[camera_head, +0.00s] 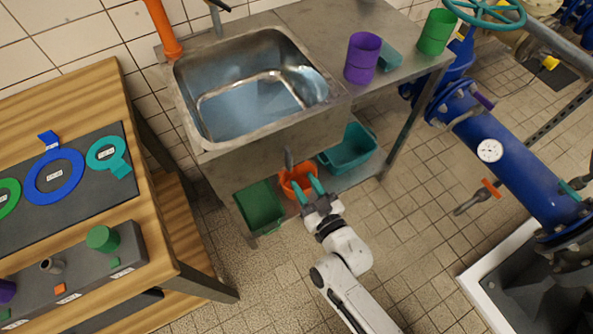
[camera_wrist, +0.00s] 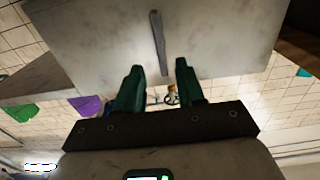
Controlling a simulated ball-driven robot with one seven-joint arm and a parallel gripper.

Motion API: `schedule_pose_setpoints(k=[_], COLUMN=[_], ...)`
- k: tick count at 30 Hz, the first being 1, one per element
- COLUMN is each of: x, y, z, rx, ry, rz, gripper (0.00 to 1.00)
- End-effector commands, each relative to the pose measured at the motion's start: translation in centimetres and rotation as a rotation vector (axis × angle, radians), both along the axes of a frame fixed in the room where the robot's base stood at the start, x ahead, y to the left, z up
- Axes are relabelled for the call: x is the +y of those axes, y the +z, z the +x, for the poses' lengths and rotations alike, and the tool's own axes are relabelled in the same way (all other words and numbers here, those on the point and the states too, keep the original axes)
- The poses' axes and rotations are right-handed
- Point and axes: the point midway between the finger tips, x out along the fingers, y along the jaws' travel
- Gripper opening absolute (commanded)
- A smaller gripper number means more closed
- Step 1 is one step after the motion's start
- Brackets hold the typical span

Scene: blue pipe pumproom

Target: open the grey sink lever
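The grey sink lever (camera_head: 289,158) is a short thin bar on the front panel of the steel sink (camera_head: 250,85). In the wrist view the lever (camera_wrist: 158,42) stands out against the grey panel, just beyond the gap between my fingertips. My gripper (camera_head: 310,185), with green fingers, is below and slightly right of the lever in the head view. In the wrist view my gripper (camera_wrist: 159,68) is open, with nothing between its fingers. The lever looks apart from both fingers.
Under the sink, a green bin (camera_head: 259,207), an orange bucket (camera_head: 297,180) and a teal crate (camera_head: 349,150) sit on a low shelf. A purple cup (camera_head: 362,57) and green cup (camera_head: 437,32) stand on the counter. A wooden table (camera_head: 165,215) is left; blue pipes (camera_head: 510,160) are right.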

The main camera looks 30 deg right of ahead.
Motion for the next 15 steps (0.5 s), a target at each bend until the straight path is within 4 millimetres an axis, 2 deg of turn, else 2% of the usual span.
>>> schedule_pose_setpoints(k=[3,6,15], x=[0.1,0.1,0.0], y=[-0.1,0.0,0.0], z=[-1.5,-2.1,-2.3], rx=[0.001,0.001,0.0], ry=[0.001,0.001,0.001], rz=[0.001,0.001,0.0], gripper=[0.38,0.38,0.38])
